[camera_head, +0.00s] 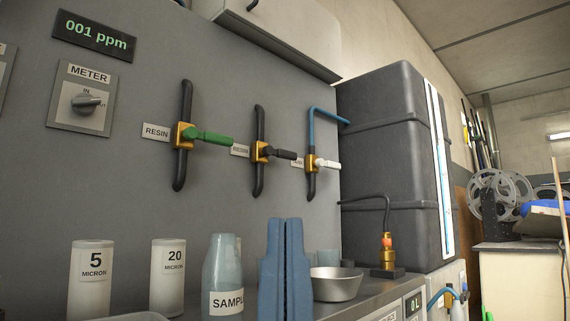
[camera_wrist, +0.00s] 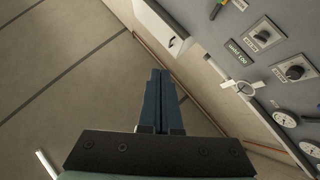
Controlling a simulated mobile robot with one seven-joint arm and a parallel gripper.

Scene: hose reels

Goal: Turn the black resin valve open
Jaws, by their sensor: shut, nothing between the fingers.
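The black resin valve (camera_head: 262,151) is the middle of three valves on the grey wall panel in the head view. It has a brass body on a vertical black pipe. Its black lever (camera_head: 284,154) points right, across the pipe, and a label stands to its left. My gripper (camera_head: 285,222) points up in front of the counter, below the valve and apart from it. Its blue fingers are together with nothing between them. In the wrist view the fingers (camera_wrist: 160,72) are also closed, and I cannot make out the black valve there.
A green-handled valve (camera_head: 185,135) labelled RESIN is on the left and a white-handled valve (camera_head: 312,162) on the right. Below stand white filter canisters (camera_head: 91,279), a sample bottle (camera_head: 222,275) and a metal bowl (camera_head: 336,284). A wall cabinet (camera_head: 285,35) hangs above.

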